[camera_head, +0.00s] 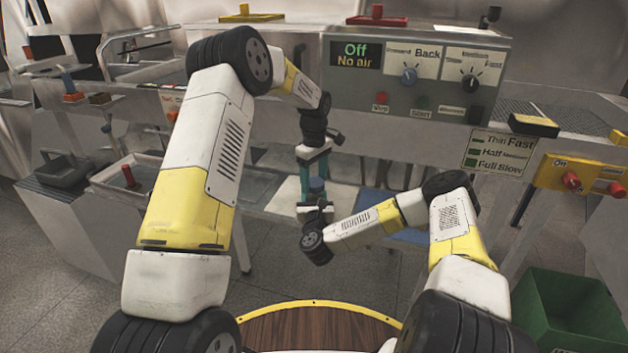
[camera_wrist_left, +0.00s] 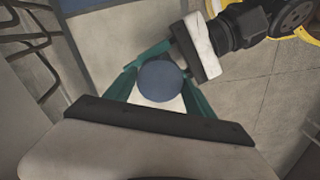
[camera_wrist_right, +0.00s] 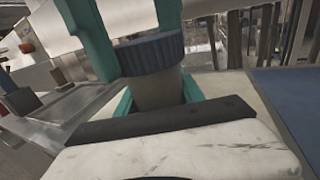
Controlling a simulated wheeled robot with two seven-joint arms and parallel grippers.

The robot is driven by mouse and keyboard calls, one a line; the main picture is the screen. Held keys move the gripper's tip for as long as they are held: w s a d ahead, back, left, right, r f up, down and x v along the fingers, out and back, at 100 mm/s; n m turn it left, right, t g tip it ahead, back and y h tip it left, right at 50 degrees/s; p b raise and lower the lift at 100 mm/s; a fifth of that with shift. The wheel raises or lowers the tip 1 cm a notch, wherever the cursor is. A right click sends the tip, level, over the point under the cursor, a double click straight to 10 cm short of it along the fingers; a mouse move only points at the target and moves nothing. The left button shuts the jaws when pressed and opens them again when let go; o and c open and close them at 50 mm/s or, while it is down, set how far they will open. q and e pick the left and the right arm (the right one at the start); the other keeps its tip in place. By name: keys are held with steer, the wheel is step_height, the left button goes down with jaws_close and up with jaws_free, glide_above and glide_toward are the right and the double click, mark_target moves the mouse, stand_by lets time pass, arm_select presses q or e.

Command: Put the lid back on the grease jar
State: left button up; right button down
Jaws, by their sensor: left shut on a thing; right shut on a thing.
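The blue ridged lid (camera_wrist_right: 152,55) is on or directly above the mouth of the pale grease jar (camera_wrist_right: 158,92); no gap shows, but I cannot tell if it is seated. My left gripper (camera_head: 317,184) points down from above, its teal fingers shut on the lid. The round lid top shows between those fingers in the left wrist view (camera_wrist_left: 160,80), hiding most of the jar. My right gripper (camera_wrist_right: 158,98) comes in from the side, lower down, its teal fingers shut on the jar body. The jar looks upright and is mostly hidden in the head view.
A grey control panel (camera_head: 412,75) reading "Off, No air" stands behind. A steel bench with trays (camera_head: 130,180) is at left. A blue mat (camera_head: 410,236) lies right of the grippers. A yellow box with red buttons (camera_head: 580,178) and a green bin (camera_head: 565,312) are at right.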

arm_select(q)
steer(key=m, duration=0.6)
steer(key=shift+m, duration=0.3)
steer(key=m, duration=0.4)
steer(key=shift+m, duration=0.4)
steer(key=m, duration=1)
steer(key=o, duration=1.6)
steer(key=shift+r, duration=2.25)
steer(key=shift+c, duration=0.6)
